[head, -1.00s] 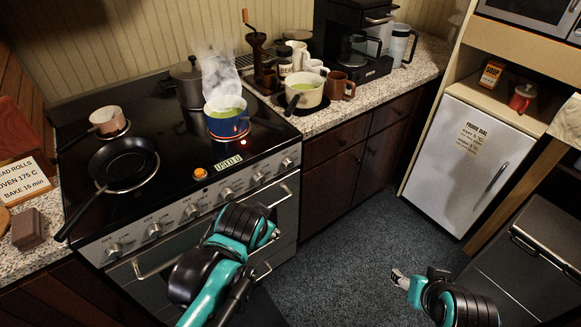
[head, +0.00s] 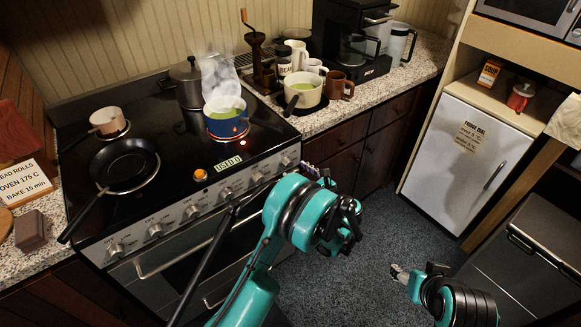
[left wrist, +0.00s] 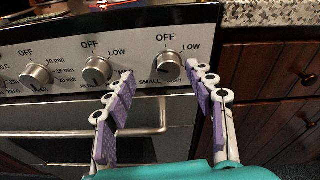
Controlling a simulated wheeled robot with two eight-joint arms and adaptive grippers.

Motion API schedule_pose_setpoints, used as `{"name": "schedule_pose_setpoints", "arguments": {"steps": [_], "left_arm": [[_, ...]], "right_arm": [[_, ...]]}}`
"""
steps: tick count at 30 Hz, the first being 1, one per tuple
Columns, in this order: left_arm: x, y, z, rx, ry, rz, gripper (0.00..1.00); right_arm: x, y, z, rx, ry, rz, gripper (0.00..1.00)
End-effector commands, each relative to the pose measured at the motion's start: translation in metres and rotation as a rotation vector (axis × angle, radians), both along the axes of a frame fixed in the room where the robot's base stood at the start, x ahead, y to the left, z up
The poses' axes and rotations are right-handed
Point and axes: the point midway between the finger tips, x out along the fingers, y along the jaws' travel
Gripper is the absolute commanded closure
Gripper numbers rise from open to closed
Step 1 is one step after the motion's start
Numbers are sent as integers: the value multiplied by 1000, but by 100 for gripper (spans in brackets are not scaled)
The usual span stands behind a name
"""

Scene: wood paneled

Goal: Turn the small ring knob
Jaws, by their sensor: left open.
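The small ring knob (left wrist: 168,65), a round metal knob with "OFF" above it and "SMALL" partly readable below, is on the stove's front panel, rightmost in the left wrist view. In the head view the rightmost knob (head: 287,162) is at the panel's right end. My left gripper (left wrist: 161,78) is open, with purple-padded fingers pointing at the panel and the knob between and beyond the tips. I see no contact. In the head view the left gripper (head: 311,171) is small and partly hidden by its wrist. My right gripper (head: 399,274) is low right, its jaws unclear.
Another knob (left wrist: 97,70) and a timer knob (left wrist: 36,76) are to the left. The oven handle (left wrist: 85,132) runs below the panel. A steaming blue pot (head: 227,128) and a black pan (head: 124,164) are on the stove. Floor (head: 345,270) is open to the right.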

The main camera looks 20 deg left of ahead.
Motion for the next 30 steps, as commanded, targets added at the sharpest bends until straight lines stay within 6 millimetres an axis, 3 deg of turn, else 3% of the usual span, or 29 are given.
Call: {"name": "schedule_pose_setpoints", "arguments": {"steps": [3, 10, 21, 30], "left_arm": [[2, -14, -20, 150, 44, -15, 45], [0, -20, -33, 272, 80, -18, 45], [34, 24, -35, 271, 81, -16, 45], [47, 39, -33, 271, 80, -20, 45]], "right_arm": [[0, 0, 2, 0, 0, 0, 40], [0, 0, 1, 0, 0, 0, 40], [0, 0, -17, 0, 0, 0, 40], [0, 0, -21, 0, 0, 0, 40]]}}
